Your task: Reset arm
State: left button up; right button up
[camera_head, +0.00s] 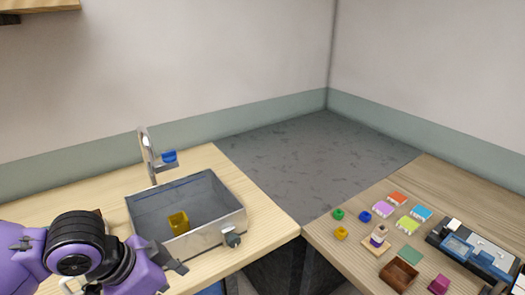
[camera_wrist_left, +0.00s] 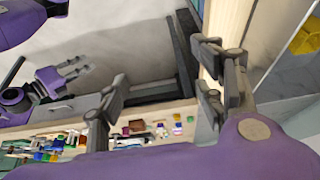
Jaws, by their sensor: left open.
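My left arm comes in at the lower left of the head view, with its left gripper (camera_head: 176,260) beside the front wall of a grey metal basin. In the left wrist view the two fingers of this gripper (camera_wrist_left: 160,72) stand wide apart with nothing between them. My right gripper (camera_wrist_left: 72,74) shows small at the left of the left wrist view. Its fingers look spread and empty. The right gripper is outside the head view. No glass rod can be made out.
The basin (camera_head: 218,222) on the left counter holds a yellow cup (camera_head: 178,222); a faucet (camera_head: 147,155) stands behind it. The right counter holds several coloured blocks, a brown box (camera_head: 398,275) and a dark-and-blue case (camera_head: 470,250). The grey corner surface (camera_head: 310,150) is clear.

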pick_arm(q)
jog(key=w+d+f+n+t+h, duration=0.1)
jog(key=d+f+n+t, duration=0.1)
jog(key=f, duration=0.5)
jog(key=w+d+f+n+t+h, duration=0.1)
jog(key=d+f+n+t, duration=0.15)
jog(key=f, duration=0.45)
jog(key=s+a+f+n+y, duration=0.2)
jog(key=s+a+f+n, duration=0.1)
jog(key=s+f, duration=0.4)
jog(key=s+a+f+n+t+y, duration=0.1)
jog(key=s+a+f+n+y, duration=0.2)
jog(key=s+f, duration=0.5)
jog(key=shift+a+f, duration=0.45)
jog(key=shift+f, duration=0.25)
jog(key=shift+t, duration=0.25)
